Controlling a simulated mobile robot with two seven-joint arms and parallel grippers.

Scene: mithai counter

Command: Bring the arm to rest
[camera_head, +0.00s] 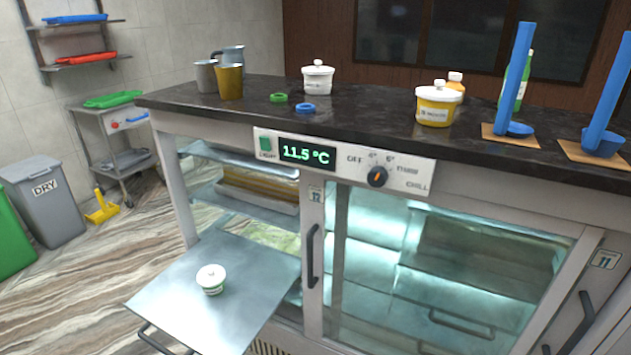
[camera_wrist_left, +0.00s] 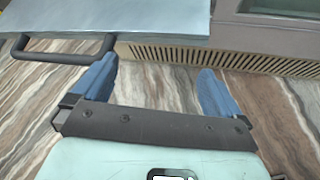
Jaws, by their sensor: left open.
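My left gripper (camera_wrist_left: 157,78) shows in the left wrist view, with its two blue fingers wide apart and nothing between them. It is over the streaked floor (camera_wrist_left: 160,110), in front of the vent grille (camera_wrist_left: 230,60) at the cabinet's base. The edge of the fold-down door (camera_wrist_left: 130,18) and its dark handle (camera_wrist_left: 65,58) are at the top left of that view, beside the left finger. Neither gripper is in the head view, and my right gripper is not seen.
The cabinet's left door (camera_head: 185,300) hangs open and flat, with a small white lidded pot (camera_head: 211,279) on it. The sliding-glass section (camera_head: 440,270) is shut. Jugs, tubs and blue scoops stand on the dark counter (camera_head: 370,115). Floor at left is mostly free.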

